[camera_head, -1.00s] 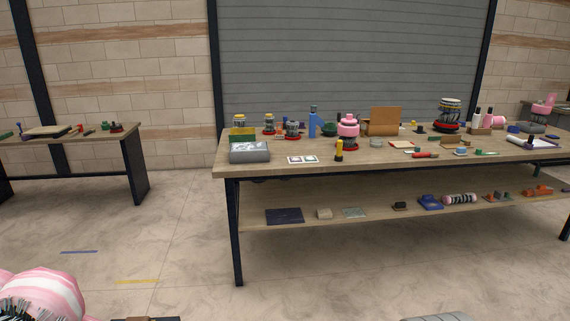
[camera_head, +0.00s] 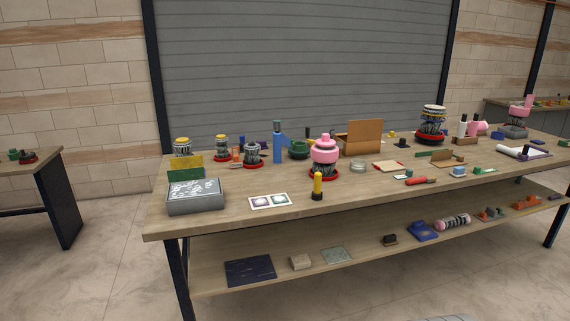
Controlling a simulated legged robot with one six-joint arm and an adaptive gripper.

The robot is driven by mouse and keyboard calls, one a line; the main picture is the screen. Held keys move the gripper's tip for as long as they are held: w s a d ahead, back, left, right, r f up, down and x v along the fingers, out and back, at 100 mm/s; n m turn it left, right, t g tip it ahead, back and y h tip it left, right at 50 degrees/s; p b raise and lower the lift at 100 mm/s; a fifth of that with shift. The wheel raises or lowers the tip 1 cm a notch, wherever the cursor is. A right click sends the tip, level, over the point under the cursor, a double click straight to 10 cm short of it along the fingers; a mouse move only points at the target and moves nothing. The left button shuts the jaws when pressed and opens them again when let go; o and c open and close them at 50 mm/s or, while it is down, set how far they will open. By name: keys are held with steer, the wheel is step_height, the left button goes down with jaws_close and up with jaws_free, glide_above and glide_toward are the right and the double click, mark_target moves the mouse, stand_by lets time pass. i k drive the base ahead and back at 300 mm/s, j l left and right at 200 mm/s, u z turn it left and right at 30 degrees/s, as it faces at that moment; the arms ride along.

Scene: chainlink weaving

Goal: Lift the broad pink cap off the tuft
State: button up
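A broad pink cap (camera_head: 324,150) with a narrower knob on top sits over a dark bristly tuft (camera_head: 323,170) near the middle of the long table. The tuft stands upright on a red base, partly hidden by a yellow-and-black upright object in front. The cap appears to rest on the tuft's upper end. My gripper is not in this view.
The long wooden table (camera_head: 240,212) has a lower shelf and dark legs. A grey box (camera_head: 196,196), printed cards (camera_head: 270,201), blue bottle (camera_head: 278,143) and brown open box (camera_head: 361,138) stand around the cap. Floor at the lower left is clear.

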mark_target(325, 141)
steer(key=i+z, duration=0.3)
steer(key=i, duration=1.2)
